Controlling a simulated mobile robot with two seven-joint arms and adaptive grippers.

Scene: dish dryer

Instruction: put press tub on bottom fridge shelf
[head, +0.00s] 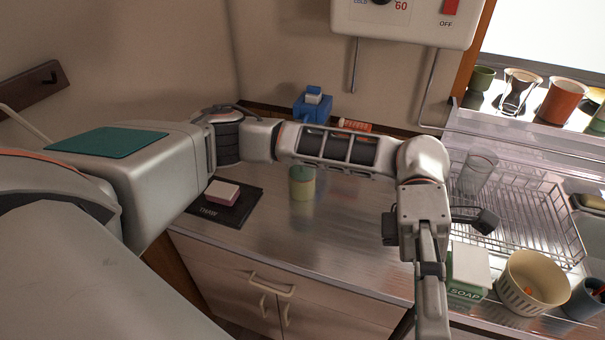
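A small pale yellow tub with a green lid (302,184), which looks like the press tub, stands upright on the steel counter (335,230). My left arm comes in from the left and passes above and behind the tub. Its gripper (424,305) hangs down at the counter's front, right of the tub and well apart from it. The gripper is seen edge-on and its tips run toward the bottom edge, so its opening is unclear. I see nothing held in it. My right gripper is not in view. No fridge or fridge shelf is in view.
A black THAW mat (248,208) with a pink-and-white block (222,193) lies left of the tub. A green SOAP box (467,290), cream perforated pot (533,282) and wire dish rack (545,215) stand right. A blue container (312,107) is behind. Counter around the tub is clear.

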